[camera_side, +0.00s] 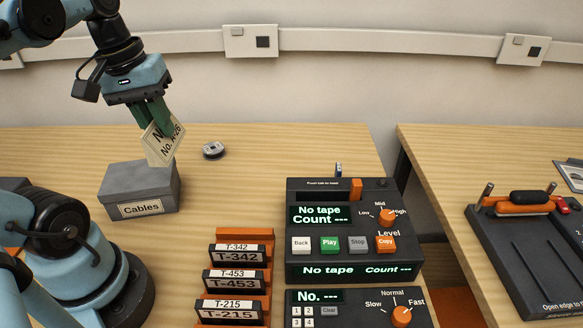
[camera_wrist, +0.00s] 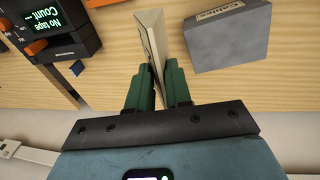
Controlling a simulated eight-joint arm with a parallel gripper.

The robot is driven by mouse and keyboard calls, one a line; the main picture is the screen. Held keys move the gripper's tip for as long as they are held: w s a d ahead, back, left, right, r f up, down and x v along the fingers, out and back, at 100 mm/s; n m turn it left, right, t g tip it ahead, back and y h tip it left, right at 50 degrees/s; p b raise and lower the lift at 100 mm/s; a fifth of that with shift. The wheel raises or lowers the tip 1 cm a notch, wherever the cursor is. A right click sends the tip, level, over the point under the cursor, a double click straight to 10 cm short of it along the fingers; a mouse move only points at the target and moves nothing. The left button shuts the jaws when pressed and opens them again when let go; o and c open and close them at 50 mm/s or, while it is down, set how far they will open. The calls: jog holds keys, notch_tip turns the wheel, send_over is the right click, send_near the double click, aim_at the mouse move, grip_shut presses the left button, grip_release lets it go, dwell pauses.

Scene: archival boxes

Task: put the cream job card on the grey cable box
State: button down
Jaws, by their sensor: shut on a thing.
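The cream job card (camera_side: 163,146), with "No. A-26" lettering, is held tilted between the green fingers of my gripper (camera_side: 151,118). In the side view its lower part shows in front of the right end of the grey cable box (camera_side: 138,190), labelled "Cables", and appears above it. In the wrist view the card (camera_wrist: 153,38) stands edge-on between the fingertips of my gripper (camera_wrist: 160,75). The grey box (camera_wrist: 228,38) is to its right there, with a gap between them. Whether the card touches the box is not clear from the side view, but it looks apart.
A small round metal object (camera_side: 214,150) lies behind the box to the right. An orange rack (camera_side: 238,238) of labelled tapes and a dark tape console (camera_side: 355,230) stand to the right. A second table (camera_side: 450,165) lies across a gap. Bare wood surrounds the box's right side.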

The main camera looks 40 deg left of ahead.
jog(key=a+f, duration=0.2)
jog(key=a, duration=0.1)
jog(key=s+a+f, duration=0.1)
jog(key=a+f, duration=0.1)
jog(key=a, duration=0.1)
jog(key=s+a+f, duration=0.1)
jog(key=a+f, duration=0.1)
jog(key=a, duration=0.1)
jog(key=shift+s+a, duration=0.2)
jog(key=shift+a, duration=0.1)
jog(key=shift+f, duration=2)
jog(key=c, duration=1.1)
grip_release()
jog(key=shift+f, duration=0.1)
jog(key=shift+o, duration=0.2)
